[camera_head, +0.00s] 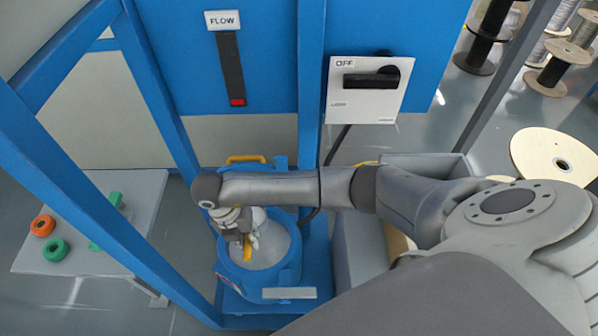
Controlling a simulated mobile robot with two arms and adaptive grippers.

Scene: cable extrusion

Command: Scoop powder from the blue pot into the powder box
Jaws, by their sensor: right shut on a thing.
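The blue pot (289,278) stands on a blue base at the bottom centre, inside the blue frame. Its open top shows pale grey-white powder (275,252). My right gripper (246,238) is over the pot's opening, shut on a yellow thing (248,252), which looks like the scoop's handle. The rest of the scoop is hidden or cannot be told from the powder. A grey open-topped box (440,164) stands right of the pot, partly behind my right arm; I cannot tell whether it is the powder box. My left gripper is out of view.
Blue posts (311,70) rise close to the pot. A panel marked OFF (366,92) has a black handle, and a FLOW gauge (229,65) is beside it. A low table (100,240) with orange and green rings is at left. Spools (553,155) stand at right.

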